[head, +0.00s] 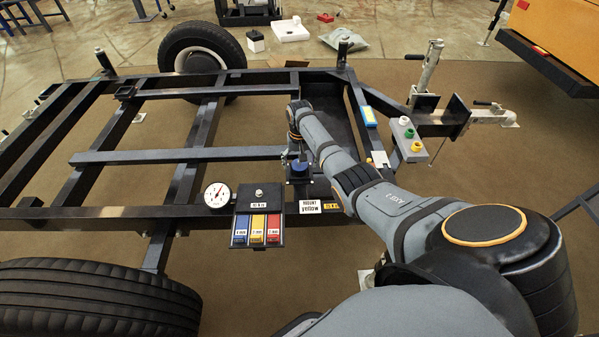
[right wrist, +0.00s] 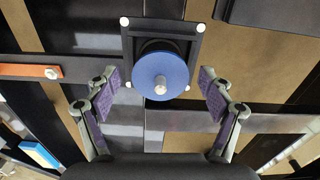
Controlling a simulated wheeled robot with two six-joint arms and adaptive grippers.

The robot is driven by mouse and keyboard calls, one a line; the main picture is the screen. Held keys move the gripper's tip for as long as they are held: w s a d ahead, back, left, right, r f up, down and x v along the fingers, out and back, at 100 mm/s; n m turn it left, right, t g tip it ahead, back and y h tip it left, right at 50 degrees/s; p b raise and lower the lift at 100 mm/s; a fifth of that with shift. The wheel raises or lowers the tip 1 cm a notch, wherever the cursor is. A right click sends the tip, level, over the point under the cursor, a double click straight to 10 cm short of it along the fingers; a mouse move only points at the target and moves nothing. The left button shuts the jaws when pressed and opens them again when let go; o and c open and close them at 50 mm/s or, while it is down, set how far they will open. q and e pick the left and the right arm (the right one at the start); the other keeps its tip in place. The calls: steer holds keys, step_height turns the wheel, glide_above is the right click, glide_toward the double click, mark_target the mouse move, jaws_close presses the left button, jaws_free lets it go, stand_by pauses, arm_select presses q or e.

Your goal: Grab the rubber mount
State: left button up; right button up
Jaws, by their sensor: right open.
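The rubber mount, a round piece with a blue top disc and a bright bolt in its middle, shows in the right wrist view (right wrist: 150,66). It stands over a dark square bracket (right wrist: 192,48) with white bolt heads at its corners. In the head view the mount's blue top (head: 300,167) shows on the dark trailer frame (head: 180,154). My right gripper (right wrist: 162,92) is open, with one purple-padded finger on each side of the mount and visible gaps between. In the head view my right gripper (head: 297,150) is over the mount. My left gripper is out of view.
A dark tray (head: 258,213) with blue, yellow and red pieces is left of the mount, beside a round gauge (head: 217,195). A "mount yellow" label (head: 310,206) is in front. A grey button box (head: 408,138) is to the right. Frame beams surround the mount.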

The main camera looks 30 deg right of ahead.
steer(key=shift+c, duration=0.2)
steer(key=c, duration=1.4)
